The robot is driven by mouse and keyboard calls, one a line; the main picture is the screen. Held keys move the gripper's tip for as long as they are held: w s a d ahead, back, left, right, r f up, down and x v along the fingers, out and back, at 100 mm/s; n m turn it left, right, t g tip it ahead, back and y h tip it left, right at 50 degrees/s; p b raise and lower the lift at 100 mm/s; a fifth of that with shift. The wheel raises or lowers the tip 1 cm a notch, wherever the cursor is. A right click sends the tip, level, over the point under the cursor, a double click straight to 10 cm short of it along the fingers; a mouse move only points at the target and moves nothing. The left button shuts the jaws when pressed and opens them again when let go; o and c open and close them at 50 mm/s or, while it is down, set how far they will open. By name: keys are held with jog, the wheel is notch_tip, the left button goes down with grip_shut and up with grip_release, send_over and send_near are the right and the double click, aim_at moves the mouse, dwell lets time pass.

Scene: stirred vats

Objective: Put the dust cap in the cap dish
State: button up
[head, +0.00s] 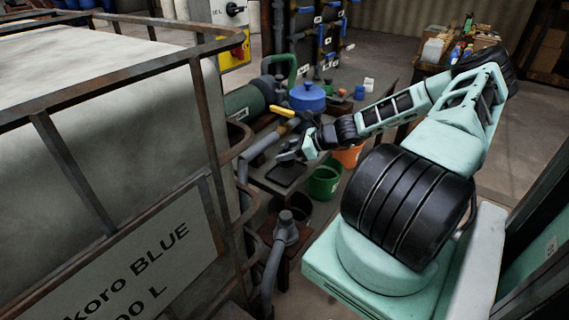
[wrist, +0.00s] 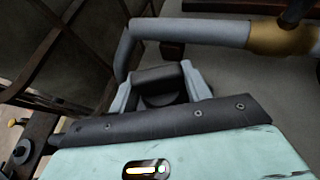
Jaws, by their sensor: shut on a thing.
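My gripper (head: 288,152) is at the left end of my outstretched arm, close to a grey pipe with a yellow-handled valve. In the wrist view its two grey fingers (wrist: 158,88) are shut on a dark, round-edged piece, which I take to be the dust cap (wrist: 157,78). In the head view the cap is too small and too hidden by the gripper to make out. A flat black tray (head: 285,173), perhaps the cap dish, lies on the bench just below my gripper.
A grey pipe (wrist: 190,30) bends close beside my fingers. The caged white vat (head: 110,120) fills the left. A yellow valve handle (head: 282,111), a blue-lidded pot (head: 307,97), a green bucket (head: 324,182) and an orange bucket (head: 348,156) are nearby. A grey standpipe (head: 286,230) rises in front.

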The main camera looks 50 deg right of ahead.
jog(key=shift+f, duration=2.1)
jog(key=o, duration=1)
jog(key=shift+c, duration=0.2)
jog(key=v, duration=1.2)
jog(key=shift+s, duration=0.1)
